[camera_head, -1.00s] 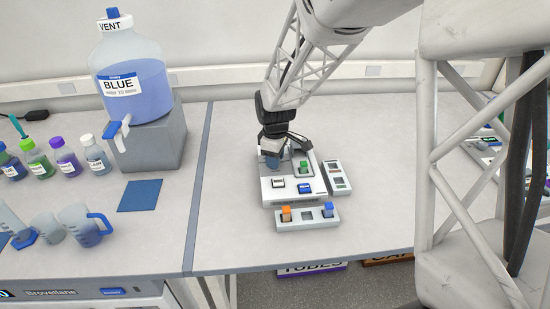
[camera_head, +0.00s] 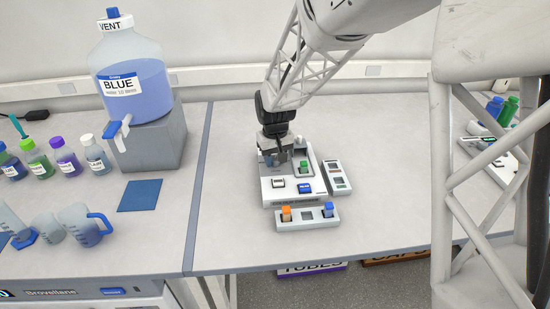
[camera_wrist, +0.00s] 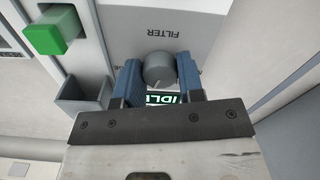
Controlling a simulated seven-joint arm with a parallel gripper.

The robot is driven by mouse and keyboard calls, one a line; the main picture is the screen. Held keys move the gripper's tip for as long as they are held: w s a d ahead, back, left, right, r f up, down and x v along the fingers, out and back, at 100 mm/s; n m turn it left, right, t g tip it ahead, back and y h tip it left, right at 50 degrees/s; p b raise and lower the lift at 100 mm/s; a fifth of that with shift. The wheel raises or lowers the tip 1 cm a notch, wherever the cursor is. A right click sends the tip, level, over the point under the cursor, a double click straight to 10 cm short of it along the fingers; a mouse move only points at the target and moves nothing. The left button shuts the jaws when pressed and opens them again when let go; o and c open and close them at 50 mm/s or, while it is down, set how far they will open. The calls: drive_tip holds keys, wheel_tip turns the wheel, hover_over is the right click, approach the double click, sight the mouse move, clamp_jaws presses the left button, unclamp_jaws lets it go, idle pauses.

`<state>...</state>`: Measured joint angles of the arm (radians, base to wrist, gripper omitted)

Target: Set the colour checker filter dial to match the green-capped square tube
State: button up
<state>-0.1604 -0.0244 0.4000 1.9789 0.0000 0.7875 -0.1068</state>
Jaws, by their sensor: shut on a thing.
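The colour checker (camera_head: 293,198) is a white device on the bench. Its grey round filter dial (camera_wrist: 160,68) sits under the FILTER label in the wrist view, with a lit display partly hidden below it. My gripper (camera_wrist: 159,76) has its blue fingers on either side of the dial, closed on it. In the head view my gripper (camera_head: 273,157) hides the dial. The green-capped square tube (camera_head: 304,166) stands in the checker, right of my gripper. Its green cap shows at upper left in the wrist view (camera_wrist: 55,32). I cannot read the dial's setting.
A front rack (camera_head: 307,224) holds an orange-capped tube (camera_head: 286,213) and a blue-capped tube (camera_head: 328,209). A small side block (camera_head: 337,177) stands right of the checker. A BLUE carboy (camera_head: 131,82) and several bottles are at left. The bench behind the checker is mostly clear.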

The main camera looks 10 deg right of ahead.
sight(275, 159)
drive_tip(key=shift+m, duration=0.4)
drive_tip(key=o, duration=0.9)
drive_tip(key=shift+r, duration=0.1)
drive_tip(key=shift+r, duration=3.85)
